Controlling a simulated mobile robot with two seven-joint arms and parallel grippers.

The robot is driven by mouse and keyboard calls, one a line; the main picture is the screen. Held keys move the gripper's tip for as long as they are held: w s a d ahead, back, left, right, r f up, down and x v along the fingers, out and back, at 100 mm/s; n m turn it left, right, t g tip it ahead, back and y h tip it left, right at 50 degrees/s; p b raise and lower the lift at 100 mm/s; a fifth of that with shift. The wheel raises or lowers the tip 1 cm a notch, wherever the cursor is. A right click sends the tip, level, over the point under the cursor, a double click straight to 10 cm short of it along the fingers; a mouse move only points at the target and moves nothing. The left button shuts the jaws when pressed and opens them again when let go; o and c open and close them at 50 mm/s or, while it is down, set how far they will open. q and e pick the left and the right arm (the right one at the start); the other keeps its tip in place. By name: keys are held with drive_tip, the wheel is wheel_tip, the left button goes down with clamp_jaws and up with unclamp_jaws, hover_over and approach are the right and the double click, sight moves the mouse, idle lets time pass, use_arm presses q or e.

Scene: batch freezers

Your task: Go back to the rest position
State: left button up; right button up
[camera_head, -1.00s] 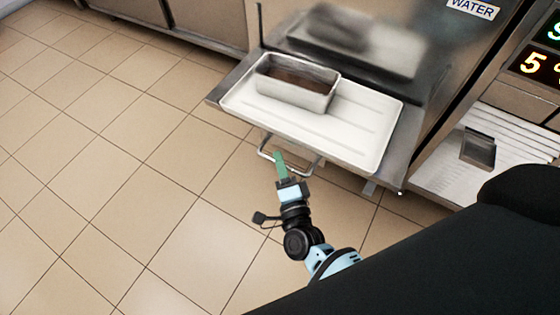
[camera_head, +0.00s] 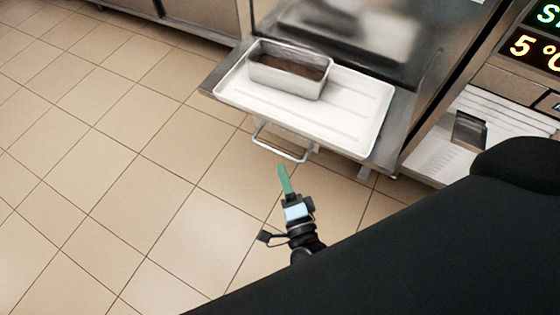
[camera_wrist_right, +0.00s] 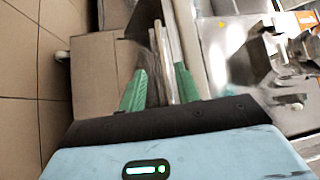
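My right gripper (camera_head: 284,182), with green fingers, is in the lower middle of the head view, over the tiled floor. It is just below and apart in the picture from the metal handle (camera_head: 278,149) under the open door (camera_head: 211,83). The right wrist view shows its two green fingers (camera_wrist_right: 160,92) spread apart, with nothing clearly held between them. My left gripper is not in view.
A white tray (camera_head: 340,122) lies on the open door and carries a metal pan (camera_head: 285,85) with dark contents. A steel machine with a lit display (camera_head: 535,48) stands at the right. Tiled floor (camera_head: 100,180) is free at the left.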

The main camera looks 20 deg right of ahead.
drive_tip(key=shift+s, duration=0.3)
idle(0.4)
